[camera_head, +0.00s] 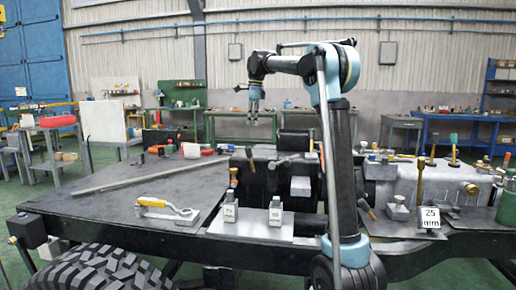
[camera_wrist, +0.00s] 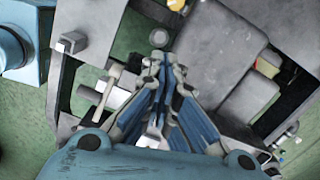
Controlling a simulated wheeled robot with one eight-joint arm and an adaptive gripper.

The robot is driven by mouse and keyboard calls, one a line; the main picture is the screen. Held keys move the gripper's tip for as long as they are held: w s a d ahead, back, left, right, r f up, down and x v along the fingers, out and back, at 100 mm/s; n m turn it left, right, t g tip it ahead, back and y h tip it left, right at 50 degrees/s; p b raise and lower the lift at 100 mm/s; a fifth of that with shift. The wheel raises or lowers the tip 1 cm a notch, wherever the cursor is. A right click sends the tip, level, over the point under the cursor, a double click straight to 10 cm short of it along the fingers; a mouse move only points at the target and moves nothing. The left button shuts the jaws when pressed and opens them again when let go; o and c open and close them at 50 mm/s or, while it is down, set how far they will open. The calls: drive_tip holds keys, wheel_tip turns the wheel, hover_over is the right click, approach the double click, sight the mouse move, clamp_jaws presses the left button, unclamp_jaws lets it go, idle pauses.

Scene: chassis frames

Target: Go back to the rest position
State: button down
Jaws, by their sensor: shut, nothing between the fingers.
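My gripper (camera_head: 254,104) hangs pointing down from my raised, folded arm, above the middle of the dark chassis frame (camera_head: 90,204) in the head view. It is clear of everything below it. In the wrist view my gripper's (camera_wrist: 163,62) blue and grey fingers come together at their tips. Nothing shows between them. The chassis parts lie beyond the fingertips, partly hidden by the gripper.
A yellow-handled tool (camera_head: 153,202) lies on the chassis at left, near two small labelled blocks (camera_head: 229,212), (camera_head: 275,214). A block marked 25 mm (camera_head: 430,219) and several upright tools stand at right. A long bar (camera_head: 135,178) lies on the left deck. Workbenches line the wall.

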drive_tip(key=s+d+f+n+t, duration=0.1)
drive_tip(key=s+d+f+n, duration=0.35)
drive_tip(key=s+d, duration=0.55)
drive_tip(key=s+d+f+n, duration=0.45)
drive_tip(key=s+d, duration=0.25)
drive_tip(key=s, duration=0.5)
drive_tip(key=s+d+f+n+t+h, duration=0.1)
drive_tip(key=s+d+f+n, duration=0.35)
drive_tip(key=s+f, duration=0.75)
drive_tip(key=s+d+f+n+t, duration=0.1)
drive_tip(key=s+d+f+n, duration=0.35)
drive_tip(key=s+f, duration=0.75)
drive_tip(key=w+a+r+m+y, duration=0.2)
drive_tip(key=w+a+r+m, duration=0.4)
drive_tip(key=w+r, duration=0.55)
drive_tip(key=w+a+r+m+y, duration=0.25)
drive_tip(key=w+r+m, duration=0.6)
drive_tip(key=w, duration=0.65)
drive_tip(key=w+a+r+m+y, duration=0.1)
drive_tip(key=w+a+r+m, duration=0.65)
drive_tip(key=w, duration=0.55)
drive_tip(key=w+a+f, duration=0.4)
drive_tip(key=a+f, duration=0.3)
drive_tip(key=shift+f+m, duration=0.25)
drive_tip(key=shift+m, duration=0.05)
